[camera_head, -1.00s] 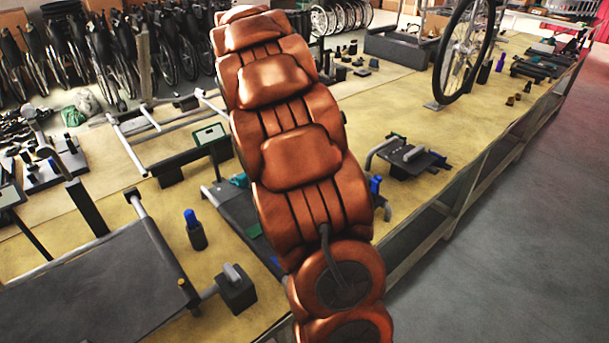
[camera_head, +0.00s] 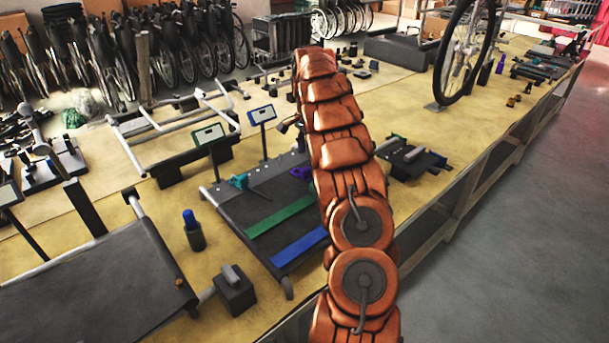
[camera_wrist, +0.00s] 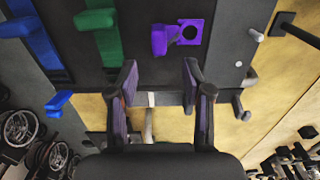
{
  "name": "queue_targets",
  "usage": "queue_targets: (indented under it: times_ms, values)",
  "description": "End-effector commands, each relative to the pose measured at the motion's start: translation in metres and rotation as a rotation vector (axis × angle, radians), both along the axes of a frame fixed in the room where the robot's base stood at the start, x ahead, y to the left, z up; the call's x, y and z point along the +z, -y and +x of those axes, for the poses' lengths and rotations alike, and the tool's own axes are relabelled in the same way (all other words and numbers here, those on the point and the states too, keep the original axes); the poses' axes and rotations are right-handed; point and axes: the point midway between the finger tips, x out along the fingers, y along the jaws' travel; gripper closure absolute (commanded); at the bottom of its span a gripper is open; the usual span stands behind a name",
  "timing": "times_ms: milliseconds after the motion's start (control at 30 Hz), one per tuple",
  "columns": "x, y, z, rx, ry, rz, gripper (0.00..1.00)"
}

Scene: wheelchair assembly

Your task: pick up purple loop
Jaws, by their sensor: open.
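The purple loop (camera_wrist: 188,33) is a flat purple plate with a round hole and a raised tab on its left. It lies on the dark panel (camera_wrist: 225,75) and also shows in the head view (camera_head: 300,172), small and just left of my arm. My gripper (camera_wrist: 160,75) is open and empty in the wrist view. Its two fingers are apart and appear below the loop in the picture, with the loop above the right finger. The height between fingers and loop is hard to tell. In the head view my arm mostly hides the gripper.
A green strap (camera_head: 280,216) and a blue strap (camera_head: 299,246) lie across the panel, left of the loop in the wrist view. A teal piece (camera_head: 239,181) sits on the panel. Two small stand-mounted displays (camera_head: 207,134) (camera_head: 262,115) rise behind it. A wheel (camera_head: 465,50) stands at the back right.

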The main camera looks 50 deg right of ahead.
Motion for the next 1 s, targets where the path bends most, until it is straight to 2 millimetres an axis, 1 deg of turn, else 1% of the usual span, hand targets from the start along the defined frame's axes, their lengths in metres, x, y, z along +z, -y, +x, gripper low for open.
queue_targets:
  times_ms: [233,467,800,1000]
  values:
    - [-0.016,0.003,0.000,-0.007,0.002,0.000,0.50]
    - [-0.032,0.001,-0.001,-0.006,0.000,0.002,0.50]
    - [-0.066,-0.002,-0.002,-0.007,0.003,0.001,0.50]
    - [-0.078,-0.002,-0.001,-0.005,0.003,0.000,0.50]
